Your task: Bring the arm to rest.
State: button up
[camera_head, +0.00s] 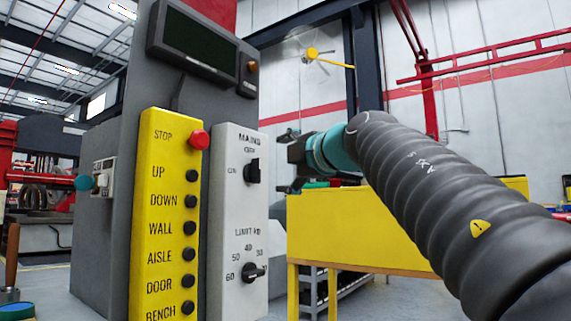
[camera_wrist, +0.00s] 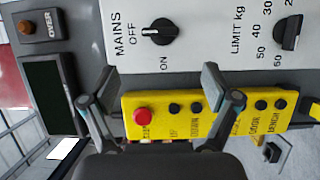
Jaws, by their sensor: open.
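My gripper (camera_head: 290,162) is at the end of my raised arm, just right of the white switch panel (camera_head: 227,205) in the head view. Its fingers point left towards the panel and are apart and empty. In the wrist view the open fingers (camera_wrist: 157,88) frame the panels, with nothing between them. The black MAINS knob (camera_head: 252,171) is close to the fingers; it also shows in the wrist view (camera_wrist: 160,31). The gripper appears clear of the knob, though the exact gap cannot be told. The dark arm sleeve runs down to the lower right.
A yellow button panel (camera_head: 168,225) with a red STOP button (camera_head: 199,140) stands left of the white panel. A LIMIT knob (camera_head: 253,272) sits low on the white panel. A dark display (camera_head: 200,45) hangs above. A yellow bench (camera_head: 365,235) stands behind my arm.

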jog(key=shift+s, duration=0.1)
dwell(0.5)
jog(key=w+d+f+m+t+h, duration=0.45)
jog(key=d+m+t+h, duration=0.2)
jog(key=d+m, duration=0.3)
jog(key=s+d+f+m+g+h, duration=0.2)
jog(key=d+f+m+g+h, duration=0.15)
jog(key=f, duration=0.45)
jog(key=s+d+f+m+g+h, duration=0.1)
jog(key=d+f+m+g+h, duration=0.3)
jog(key=f, duration=0.5)
jog(key=s+d+f+m+g+y, duration=0.1)
jog(key=s+f+m+g, duration=0.15)
jog(key=s+f, duration=0.45)
jog(key=s+f+m+g, duration=0.2)
jog(key=s+f+g, duration=0.15)
jog(key=f, duration=0.75)
jog(key=s+a+f+m+g+y, duration=0.1)
jog(key=s+a+f+y, duration=0.1)
jog(key=s+f, duration=0.6)
jog(key=s+a+f+m+g+y, duration=0.1)
jog(key=s+a+f+g+y, duration=0.1)
jog(key=s+f, duration=0.5)
jog(key=s, duration=0.3)
jog(key=shift+a+f, duration=0.3)
jog(key=shift+f, duration=0.05)
